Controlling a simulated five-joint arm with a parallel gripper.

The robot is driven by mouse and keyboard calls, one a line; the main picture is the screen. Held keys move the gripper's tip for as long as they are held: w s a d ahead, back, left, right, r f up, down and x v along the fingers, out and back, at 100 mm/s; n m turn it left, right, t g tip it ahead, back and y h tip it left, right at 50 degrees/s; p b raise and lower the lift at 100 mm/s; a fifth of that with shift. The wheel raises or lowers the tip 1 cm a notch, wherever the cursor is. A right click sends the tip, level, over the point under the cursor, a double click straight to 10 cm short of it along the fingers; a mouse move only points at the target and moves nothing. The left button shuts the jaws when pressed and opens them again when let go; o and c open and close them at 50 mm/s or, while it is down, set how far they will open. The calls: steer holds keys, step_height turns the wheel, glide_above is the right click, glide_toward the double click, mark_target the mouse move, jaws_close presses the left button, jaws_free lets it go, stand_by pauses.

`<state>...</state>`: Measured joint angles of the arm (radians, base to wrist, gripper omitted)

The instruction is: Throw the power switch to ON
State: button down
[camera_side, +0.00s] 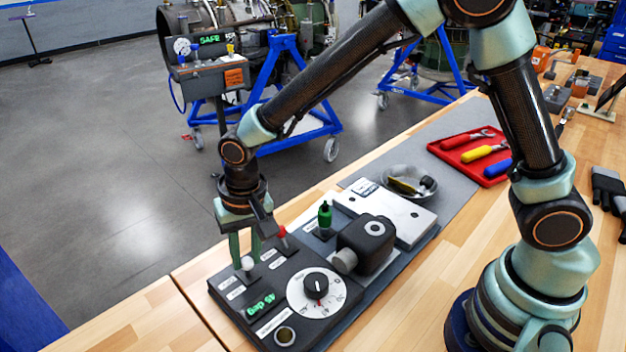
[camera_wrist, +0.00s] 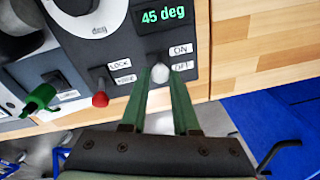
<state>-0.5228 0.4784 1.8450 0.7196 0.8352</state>
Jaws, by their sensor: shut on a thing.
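The power switch is a lever with a white ball knob (camera_side: 247,263) on the dark control panel (camera_side: 224,285). In the wrist view the white knob (camera_wrist: 160,73) sits between the fingertips, beside the OFF label (camera_wrist: 181,66), with the ON label (camera_wrist: 181,49) farther up. My gripper (camera_side: 246,262) points down at the panel, its green fingers shut on the knob; it also shows in the wrist view (camera_wrist: 161,78).
A red-knobbed lever (camera_wrist: 100,99) beside LOCK stands close to my gripper. A metal bowl (camera_side: 409,180) and red tool tray (camera_side: 470,154) lie farther back.

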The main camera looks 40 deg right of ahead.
mark_target(258, 281)
steer(key=shift+s, duration=0.2)
steer(key=c, duration=0.7)
jaws_free()
steer(key=shift+r, duration=0.1)
steer(key=r, duration=0.8)
steer(key=s+r, duration=0.1)
steer(key=r, duration=0.3)
steer(key=shift+s+d, duration=0.1)
steer(key=shift+d, duration=0.2)
steer(key=shift+f, duration=0.1)
